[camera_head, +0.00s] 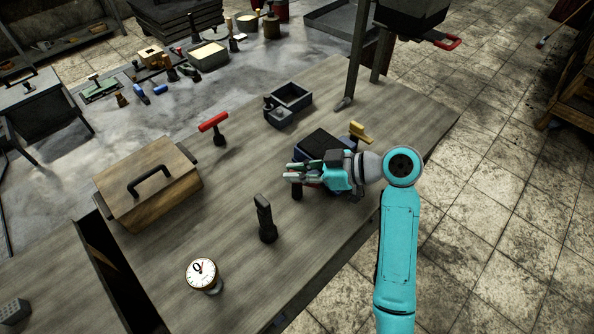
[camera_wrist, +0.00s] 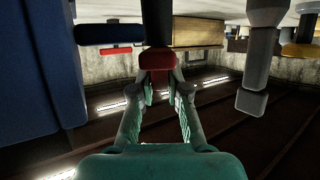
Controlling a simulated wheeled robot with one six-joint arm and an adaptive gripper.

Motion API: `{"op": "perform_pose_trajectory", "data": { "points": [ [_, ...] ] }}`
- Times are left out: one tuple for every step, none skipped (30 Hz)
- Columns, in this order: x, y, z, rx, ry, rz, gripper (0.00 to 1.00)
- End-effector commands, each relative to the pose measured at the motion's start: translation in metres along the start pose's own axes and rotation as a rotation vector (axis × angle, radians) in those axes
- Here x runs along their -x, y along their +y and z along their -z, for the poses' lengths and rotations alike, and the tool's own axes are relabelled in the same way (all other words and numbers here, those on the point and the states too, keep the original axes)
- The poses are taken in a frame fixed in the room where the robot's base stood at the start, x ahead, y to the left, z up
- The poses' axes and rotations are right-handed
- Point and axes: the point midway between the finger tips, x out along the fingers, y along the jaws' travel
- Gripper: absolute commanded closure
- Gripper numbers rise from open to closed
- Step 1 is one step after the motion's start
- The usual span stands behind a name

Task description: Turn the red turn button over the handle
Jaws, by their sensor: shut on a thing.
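My gripper (camera_head: 297,172) is low over the workbench, beside a dark blue-black box. In the wrist view, which looks upside down, its fingertips (camera_wrist: 158,88) are closed around a red-ended piece (camera_wrist: 157,59) on a thick dark post. In the head view my fingers mostly hide this piece. The frames do not settle which red part is the turn button. A black handle (camera_head: 148,180) arches over a wooden box's lid.
The blue-black box (camera_head: 323,142) stands close behind my gripper; it fills the left of the wrist view (camera_wrist: 35,75). A dark upright tool (camera_head: 265,218) and a dial gauge (camera_head: 203,274) stand nearer. The wooden box (camera_head: 162,202) is left. Bare bench (camera_head: 345,240) lies in front.

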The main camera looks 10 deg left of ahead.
Motion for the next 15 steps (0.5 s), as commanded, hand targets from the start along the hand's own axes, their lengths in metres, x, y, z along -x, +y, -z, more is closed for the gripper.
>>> {"op": "perform_pose_trajectory", "data": {
  "points": [
    [0.0003,0.0010,0.0003,0.009,0.000,0.020,1.00],
    [0.0003,0.0010,0.0003,0.014,0.000,0.032,1.00],
    [0.0003,0.0008,0.0003,0.019,0.000,0.048,1.00],
    [0.0003,0.0008,0.0003,0.024,0.000,0.058,1.00],
    [0.0002,0.0007,0.0002,0.028,0.000,0.066,1.00],
    [0.0002,0.0005,-0.0001,0.032,-0.001,0.077,1.00],
    [0.0001,0.0004,-0.0003,0.034,-0.001,0.084,1.00],
    [0.0001,0.0003,-0.0002,0.036,-0.001,0.090,1.00],
    [0.0001,0.0003,-0.0001,0.039,0.000,0.096,1.00],
    [0.0001,0.0003,-0.0001,0.041,0.000,0.100,1.00],
    [0.0001,0.0003,0.0000,0.042,0.000,0.102,1.00],
    [0.0001,0.0002,0.0000,0.043,0.000,0.105,1.00],
    [0.0002,0.0002,0.0000,0.044,0.000,0.107,1.00],
    [0.0001,0.0002,0.0000,0.045,0.000,0.108,1.00],
    [0.0001,0.0001,-0.0001,0.045,0.000,0.109,1.00]
  ]
}}
